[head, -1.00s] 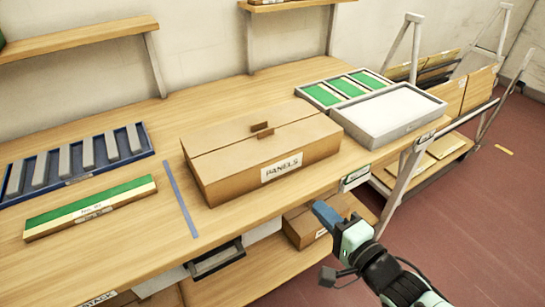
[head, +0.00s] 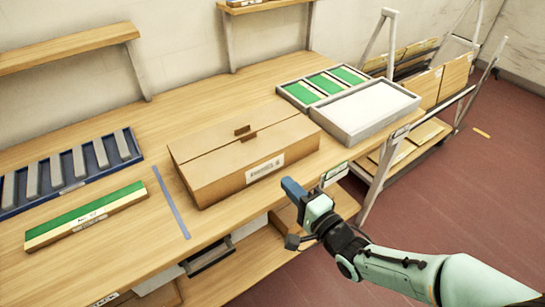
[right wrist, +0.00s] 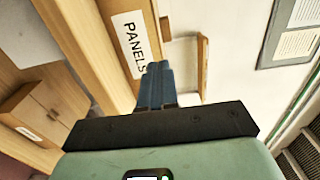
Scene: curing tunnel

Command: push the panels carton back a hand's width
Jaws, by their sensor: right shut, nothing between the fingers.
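The panels carton (head: 215,186) is a closed brown cardboard box with a white label on its front face. It sits on the wooden bench, right of a blue tape strip (head: 170,203). My right gripper (head: 289,187) is shut and empty, with blue fingers. In the head view it is in front of the carton's front face, near its right end, seemingly a little apart from it. In the right wrist view the shut fingertips (right wrist: 157,72) point at the carton's front (right wrist: 112,60), beside the PANELS label; contact cannot be told there. My left gripper is out of view.
A grey tray (head: 362,133) and a frame with green panels (head: 290,96) stand close to the carton's right. A blue rack (head: 122,160) and a green-topped strip (head: 75,222) lie to the left. Bare bench (head: 180,115) shows behind the carton.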

